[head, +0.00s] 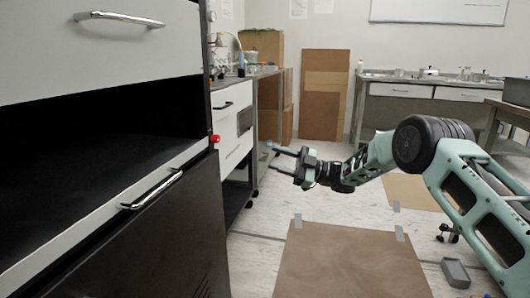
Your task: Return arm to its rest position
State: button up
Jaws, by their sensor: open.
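My gripper (284,161) is at the middle of the head view, at the end of my pale green arm, which reaches in from the right edge. Its two dark fingers point left and stand apart, with nothing seen between them. It hangs in the air over the aisle, clear of the cabinet (95,245) at the left.
The cabinet has a dark open bay and chrome handles (153,190); a red knob (215,138) sits at its edge. Brown sheets (345,265) lie taped on the floor. A small grey tray (456,272) lies at lower right. Benches (405,108) and leaning boards (324,95) stand behind.

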jog(key=shift+d+f, duration=0.1)
jog(key=shift+d, duration=0.25)
jog(key=a+r+m+t+h, duration=0.7)
jog(key=a+m+t+h, duration=0.1)
jog(key=a+m+t, duration=0.15)
jog(key=s+d+f+m+g+h, duration=0.2)
jog(key=s+d+f+g+h, duration=0.2)
jog(key=s, duration=1.2)
jog(key=s+d+f+m+g+h, duration=0.3)
jog(key=s+d+g+h, duration=0.15)
jog(key=s, duration=1.25)
jog(key=s+d+f+m+g+h, duration=0.2)
jog(key=s+d+f+g+h, duration=0.15)
jog(key=s, duration=1.25)
notch_tip(320, 180, up, 32)
jog(key=p, duration=3.2)
jog(key=shift+a+r+h+p, duration=0.2)
jog(key=shift+r+h+p, duration=0.05)
jog(key=shift+h+p, duration=0.15)
